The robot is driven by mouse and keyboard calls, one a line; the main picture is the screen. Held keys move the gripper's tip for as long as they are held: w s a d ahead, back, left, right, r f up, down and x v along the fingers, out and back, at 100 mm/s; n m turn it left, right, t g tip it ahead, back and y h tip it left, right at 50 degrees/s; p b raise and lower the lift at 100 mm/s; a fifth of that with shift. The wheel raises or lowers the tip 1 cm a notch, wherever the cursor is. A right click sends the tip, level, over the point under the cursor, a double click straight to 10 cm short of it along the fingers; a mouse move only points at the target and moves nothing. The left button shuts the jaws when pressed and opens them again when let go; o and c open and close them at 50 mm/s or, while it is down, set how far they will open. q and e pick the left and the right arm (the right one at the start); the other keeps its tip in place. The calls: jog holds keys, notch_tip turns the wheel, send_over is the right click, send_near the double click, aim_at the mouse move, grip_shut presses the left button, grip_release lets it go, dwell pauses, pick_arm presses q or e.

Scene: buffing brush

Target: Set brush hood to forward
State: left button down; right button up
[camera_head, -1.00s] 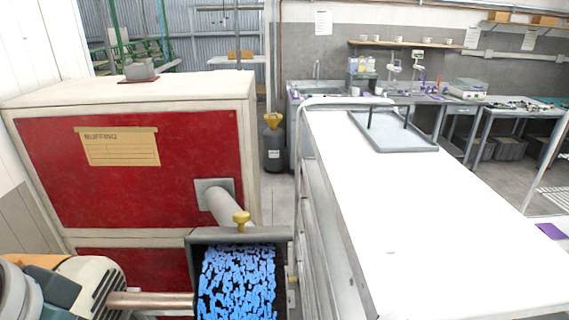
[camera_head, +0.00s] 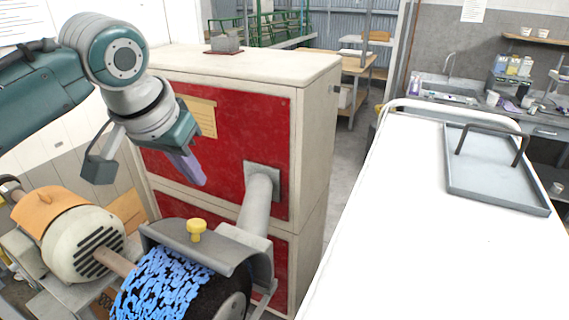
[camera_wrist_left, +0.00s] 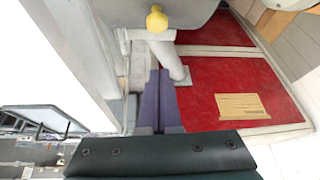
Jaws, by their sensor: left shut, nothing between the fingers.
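The brush hood (camera_head: 222,246) is a grey curved cover with a yellow knob (camera_head: 196,229) on top. It sits over the back upper part of the round brush (camera_head: 160,285), which is black with blue patches and open toward me. My left gripper (camera_head: 190,172) has purple fingers, shut and empty. It hangs above and behind the hood, in front of the red cabinet, apart from the knob. In the left wrist view the shut fingers (camera_wrist_left: 158,90) point toward the knob (camera_wrist_left: 157,20), with part of the hood (camera_wrist_left: 195,12) at the top edge. My right gripper is not in view.
The motor (camera_head: 84,240) and its shaft stand left of the brush. A grey duct (camera_head: 258,205) joins the hood side to the red cabinet (camera_head: 262,140). A white bench (camera_head: 420,230) with a grey tray (camera_head: 490,185) stands at right.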

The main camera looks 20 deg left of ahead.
aim_at(207, 234)
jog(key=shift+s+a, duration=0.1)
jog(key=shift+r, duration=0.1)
pick_arm(q)
jog(key=b+x, duration=0.1)
jog(key=x, duration=0.9)
jog(key=shift+s+f, duration=0.1)
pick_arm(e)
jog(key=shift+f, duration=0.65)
pick_arm(q)
jog(key=s+p, duration=0.1)
jog(key=p, duration=0.1)
jog(key=s+r+p, duration=0.1)
jog(key=s+p, duration=0.1)
jog(key=shift+d+r+p, duration=0.15)
jog(key=shift+r+p, duration=0.05)
jog(key=shift+p, duration=0.1)
jog(key=shift+s+f+p, duration=0.1)
jog(key=shift+s+p, duration=0.3)
jog(key=shift+s, duration=0.05)
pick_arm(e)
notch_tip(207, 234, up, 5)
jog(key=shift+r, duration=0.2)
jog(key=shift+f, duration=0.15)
